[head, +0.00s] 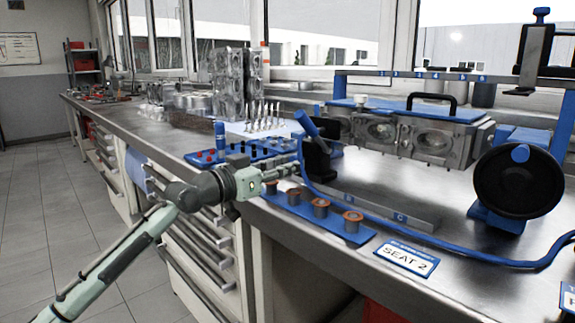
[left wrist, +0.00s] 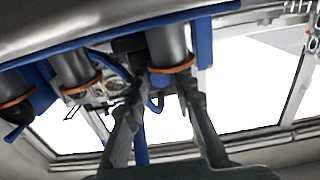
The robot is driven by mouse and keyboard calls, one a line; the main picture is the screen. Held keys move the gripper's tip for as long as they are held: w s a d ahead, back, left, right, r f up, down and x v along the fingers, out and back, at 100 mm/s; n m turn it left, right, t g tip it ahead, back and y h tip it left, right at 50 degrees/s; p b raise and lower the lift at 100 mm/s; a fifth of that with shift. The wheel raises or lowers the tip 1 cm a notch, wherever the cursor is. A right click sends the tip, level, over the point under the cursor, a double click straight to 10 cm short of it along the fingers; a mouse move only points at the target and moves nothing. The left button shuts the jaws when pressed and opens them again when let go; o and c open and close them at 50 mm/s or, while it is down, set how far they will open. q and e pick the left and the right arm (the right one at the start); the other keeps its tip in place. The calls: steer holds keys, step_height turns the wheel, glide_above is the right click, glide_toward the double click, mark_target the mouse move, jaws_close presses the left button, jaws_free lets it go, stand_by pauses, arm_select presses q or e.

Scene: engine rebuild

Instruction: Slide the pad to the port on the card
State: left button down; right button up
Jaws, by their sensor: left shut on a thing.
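My left gripper (head: 290,170) reaches in from the left at the bench's front edge, beside a dark block with a blue upper part (head: 307,125). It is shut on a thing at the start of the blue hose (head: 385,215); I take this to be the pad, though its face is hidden. In the left wrist view the two fingers (left wrist: 162,95) stand on either side, with a blue strip between them. A card reading SEAT 2 (head: 407,258) lies at the front edge. A metal cylinder head (head: 435,142) with round chambers stands behind. My right gripper is not in view.
A blue strip with copper-topped spools (head: 321,207) lies just below the gripper. A grey rail (head: 390,212) lies behind it. A black round device (head: 518,185) stands at right. A blue tray with small parts (head: 225,155) lies left.

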arm_select(q)
steer(key=c, duration=1.3)
jaws_free()
steer(key=v, duration=1.2)
steer(key=shift+a, duration=0.1)
